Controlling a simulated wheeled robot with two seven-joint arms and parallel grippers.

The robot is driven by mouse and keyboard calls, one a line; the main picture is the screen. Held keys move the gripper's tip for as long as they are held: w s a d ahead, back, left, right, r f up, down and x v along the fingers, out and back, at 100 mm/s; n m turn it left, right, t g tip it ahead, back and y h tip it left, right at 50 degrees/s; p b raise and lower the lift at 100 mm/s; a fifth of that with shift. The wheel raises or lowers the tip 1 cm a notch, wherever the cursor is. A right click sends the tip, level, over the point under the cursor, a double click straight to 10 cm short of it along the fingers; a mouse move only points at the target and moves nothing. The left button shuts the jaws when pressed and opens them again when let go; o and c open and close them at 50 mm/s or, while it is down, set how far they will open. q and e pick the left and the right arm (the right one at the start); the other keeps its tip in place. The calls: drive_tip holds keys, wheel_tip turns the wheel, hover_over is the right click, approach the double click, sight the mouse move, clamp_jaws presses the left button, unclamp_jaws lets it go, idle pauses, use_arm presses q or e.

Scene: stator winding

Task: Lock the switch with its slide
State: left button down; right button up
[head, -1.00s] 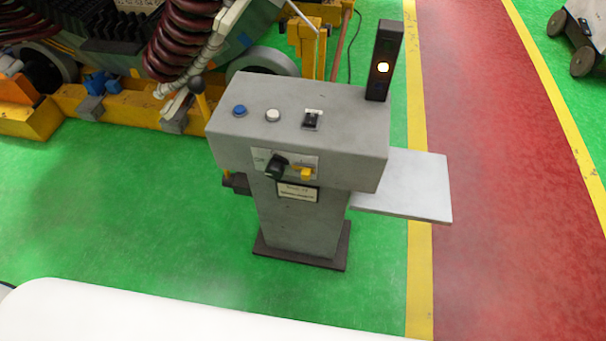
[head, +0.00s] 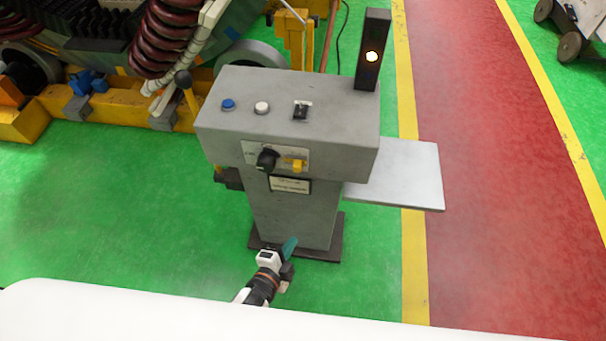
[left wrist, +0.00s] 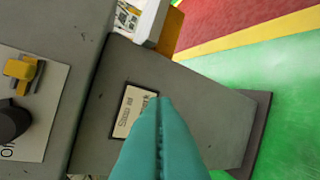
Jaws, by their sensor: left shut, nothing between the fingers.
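The black rotary switch (head: 267,160) sits on a pale plate on the front of the grey console (head: 285,120). The yellow slide (head: 296,164) is just right of it on the same plate. In the left wrist view the yellow slide (left wrist: 22,70) and the black switch (left wrist: 12,120) show at the left edge, the switch cut off. My left gripper (head: 291,243) is low in front of the console's pedestal, below the plate and apart from both parts. Its teal fingers (left wrist: 160,105) are shut and empty, and hide part of the label. My right gripper is not in view.
The console top has a blue button (head: 228,104), a white button (head: 261,107), a black toggle (head: 301,110) and a lamp post (head: 373,50). A grey shelf (head: 400,175) juts out at the right. Green floor around the pedestal is clear.

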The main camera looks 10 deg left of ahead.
sight(294, 165)
use_arm(q)
drive_tip(key=w+d+r+m+t+h, duration=0.1)
drive_tip(key=r+m, duration=0.4)
drive_tip(key=r, duration=0.9)
drive_tip(key=w+d+t, duration=0.1)
drive_tip(key=w+t, duration=0.1)
drive_tip(key=shift+d+r+t+h, duration=0.15)
drive_tip(key=shift+t+h, duration=0.15)
drive_tip(key=shift+h, duration=0.1)
drive_tip(key=shift+w, duration=0.15)
drive_tip(key=x, duration=1)
drive_tip(key=shift+w+d+p, duration=0.1)
drive_tip(key=shift+w+p, duration=0.05)
drive_tip(key=shift+p, duration=0.25)
drive_tip(key=a+p, duration=0.1)
drive_tip(key=a, duration=0.2)
drive_tip(key=shift+s+a, duration=0.2)
drive_tip(key=shift+a, duration=0.35)
